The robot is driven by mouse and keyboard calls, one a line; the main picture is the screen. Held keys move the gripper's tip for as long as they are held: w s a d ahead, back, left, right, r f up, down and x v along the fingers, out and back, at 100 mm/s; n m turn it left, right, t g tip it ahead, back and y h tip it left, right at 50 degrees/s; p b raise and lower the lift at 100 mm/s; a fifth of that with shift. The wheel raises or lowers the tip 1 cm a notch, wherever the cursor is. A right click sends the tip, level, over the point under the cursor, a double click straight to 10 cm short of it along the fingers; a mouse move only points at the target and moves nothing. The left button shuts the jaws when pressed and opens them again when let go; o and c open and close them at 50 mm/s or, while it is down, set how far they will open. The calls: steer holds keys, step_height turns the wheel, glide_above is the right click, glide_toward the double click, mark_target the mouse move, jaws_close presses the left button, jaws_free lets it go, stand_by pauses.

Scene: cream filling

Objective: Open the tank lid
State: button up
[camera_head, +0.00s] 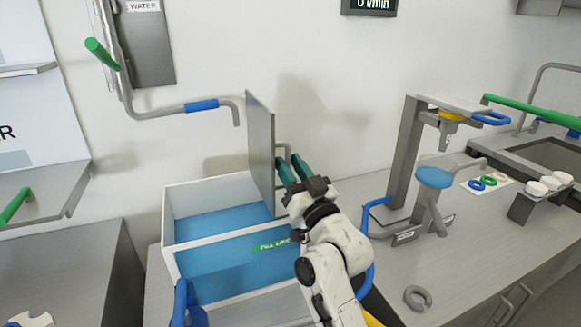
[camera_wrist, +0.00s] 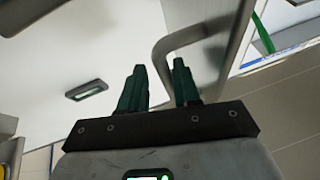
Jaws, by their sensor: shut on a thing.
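The tank (camera_head: 168,222) is a white-walled box with blue inside, split into a back and a front compartment. Its grey lid (camera_head: 262,140) stands upright at the right side of the back compartment, which is uncovered. The lid's grey bar handle (camera_head: 283,150) is on its right face. My gripper (camera_head: 290,164), with dark green fingers, is right of the lid and shut on the handle. In the wrist view, the bent handle (camera_wrist: 184,38) runs down between the fingers (camera_wrist: 158,67), beside the lid.
A pipe with a blue grip (camera_head: 202,105) hangs above the tank's left part. A dispenser stand (camera_head: 407,140) with a blue round knob (camera_head: 434,177) is on the counter to the right. A grey open ring (camera_head: 418,297) lies on the counter.

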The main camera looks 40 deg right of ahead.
steer(key=b+v, duration=0.1)
steer(key=v, duration=0.9)
steer(key=shift+s+f+b, duration=0.2)
steer(key=shift+s+b, duration=0.1)
